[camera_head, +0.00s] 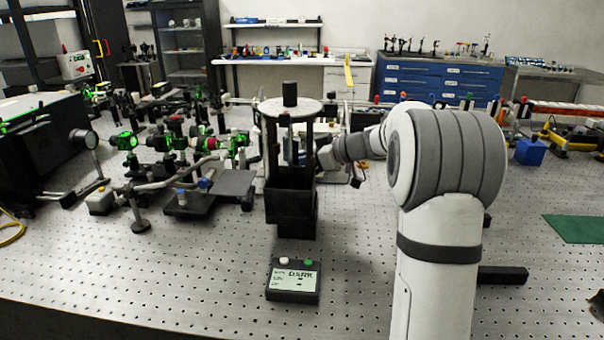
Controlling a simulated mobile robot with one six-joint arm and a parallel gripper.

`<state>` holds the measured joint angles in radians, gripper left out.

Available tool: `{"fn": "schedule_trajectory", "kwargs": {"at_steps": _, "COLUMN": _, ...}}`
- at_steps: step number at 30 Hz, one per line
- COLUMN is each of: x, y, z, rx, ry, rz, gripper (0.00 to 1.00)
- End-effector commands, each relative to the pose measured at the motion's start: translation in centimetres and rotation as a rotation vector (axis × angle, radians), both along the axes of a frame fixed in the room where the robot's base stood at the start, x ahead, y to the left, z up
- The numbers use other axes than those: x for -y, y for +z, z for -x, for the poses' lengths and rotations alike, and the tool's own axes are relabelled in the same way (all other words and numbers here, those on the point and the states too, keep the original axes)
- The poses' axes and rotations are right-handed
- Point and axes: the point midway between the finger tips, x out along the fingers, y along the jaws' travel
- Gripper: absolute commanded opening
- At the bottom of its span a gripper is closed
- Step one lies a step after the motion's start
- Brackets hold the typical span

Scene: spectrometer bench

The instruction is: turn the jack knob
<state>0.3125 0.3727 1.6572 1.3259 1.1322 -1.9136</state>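A black stand (291,208) with dark posts and a round pale top plate (272,107) stands mid-bench. A black cylinder (290,93) sits upright on the plate. My arm comes from the right, and its wrist end with my gripper (321,157) is at the right side of this stand, level with its posts. The fingers are hidden or too small to make out, so I cannot tell whether they touch or hold anything. I cannot clearly pick out the jack knob; it may be hidden by the posts or my arm.
Dark flat plates (236,184) and crowded optics (125,141) are to the left. A blue block (530,152) and green mat (577,229) are at right. The front bench is mostly clear.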

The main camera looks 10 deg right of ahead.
Motion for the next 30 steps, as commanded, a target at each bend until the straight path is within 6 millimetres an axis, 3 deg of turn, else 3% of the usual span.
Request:
{"fn": "schedule_trajectory", "kwargs": {"at_steps": 1, "x": -0.09, "y": -0.71, "z": 0.07, "rx": 0.003, "ry": -0.021, "rz": 0.001, "gripper": 0.00}}
{"fn": "schedule_trajectory", "kwargs": {"at_steps": 19, "x": -0.16, "y": -0.08, "z": 0.19, "rx": -0.002, "ry": -0.105, "rz": -0.003, "gripper": 0.00}}
{"fn": "schedule_trajectory", "kwargs": {"at_steps": 20, "x": -0.17, "y": -0.09, "z": 0.19, "rx": -0.002, "ry": -0.105, "rz": -0.003, "gripper": 0.24}}
{"fn": "schedule_trajectory", "kwargs": {"at_steps": 27, "x": -0.18, "y": -0.06, "z": 0.19, "rx": -0.001, "ry": -0.104, "rz": -0.003, "gripper": 0.43}}
{"fn": "schedule_trajectory", "kwargs": {"at_steps": 30, "x": -0.19, "y": -0.04, "z": 0.18, "rx": 0.000, "ry": -0.103, "rz": -0.003, "gripper": 0.45}}
